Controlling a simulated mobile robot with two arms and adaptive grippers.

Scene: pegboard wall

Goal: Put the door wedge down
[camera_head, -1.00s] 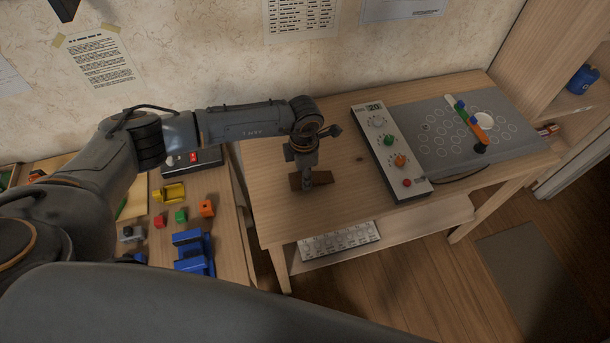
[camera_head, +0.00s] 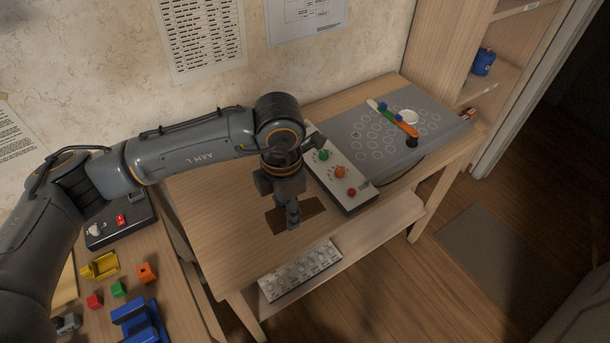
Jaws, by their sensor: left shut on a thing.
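The door wedge (camera_head: 312,207) is a dark brown piece in the head view. My left gripper (camera_head: 293,221) points down and is shut on it, over the front part of the wooden table (camera_head: 215,205). The gripper hides the wedge's middle, and brown shows on both sides. I cannot tell whether the wedge touches the tabletop. My right gripper is not in view.
A control panel (camera_head: 330,158) with coloured knobs stands just right of the wedge. A grey board (camera_head: 375,155) with circles lies beyond it. Coloured blocks (camera_head: 118,289) lie on the left table. Bare tabletop lies left of the wedge.

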